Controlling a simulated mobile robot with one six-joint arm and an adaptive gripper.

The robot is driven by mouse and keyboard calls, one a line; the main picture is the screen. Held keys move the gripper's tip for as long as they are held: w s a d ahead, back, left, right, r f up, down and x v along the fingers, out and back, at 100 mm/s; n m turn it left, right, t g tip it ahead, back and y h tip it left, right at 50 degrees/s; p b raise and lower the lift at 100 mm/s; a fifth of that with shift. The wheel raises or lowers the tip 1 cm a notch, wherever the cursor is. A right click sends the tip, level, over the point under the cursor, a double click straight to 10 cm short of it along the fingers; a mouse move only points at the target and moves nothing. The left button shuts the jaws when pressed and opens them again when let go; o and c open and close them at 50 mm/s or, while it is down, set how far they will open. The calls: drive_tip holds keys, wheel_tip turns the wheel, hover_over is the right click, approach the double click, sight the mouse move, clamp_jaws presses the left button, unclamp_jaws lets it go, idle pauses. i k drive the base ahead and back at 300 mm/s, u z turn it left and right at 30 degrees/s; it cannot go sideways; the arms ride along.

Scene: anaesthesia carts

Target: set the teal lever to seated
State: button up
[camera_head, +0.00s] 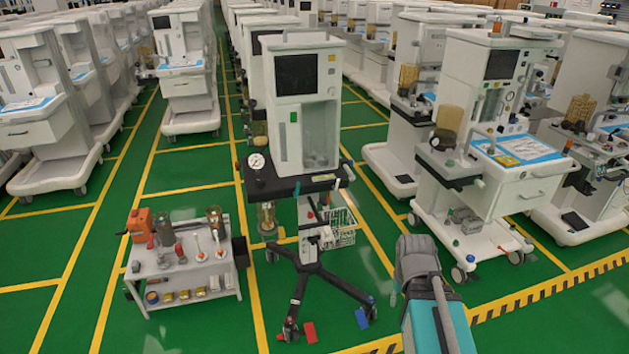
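A white anaesthesia cart (305,110) with a dark screen stands in the middle, facing me. My teal and grey arm rises at the lower right, in front of and to the right of this cart. I cannot make out any gripper fingers.
A low grey trolley (165,265) with an orange device (140,224) and bottles stands at the left. The cart's dark legs (335,290) spread over the green floor. Another cart (490,130) stands at the right. Open floor lies between the trolley and the left carts.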

sight(296, 193)
drive_tip(key=u, duration=0.15)
drive_tip(key=i, duration=1.05)
drive_tip(key=u, duration=0.55)
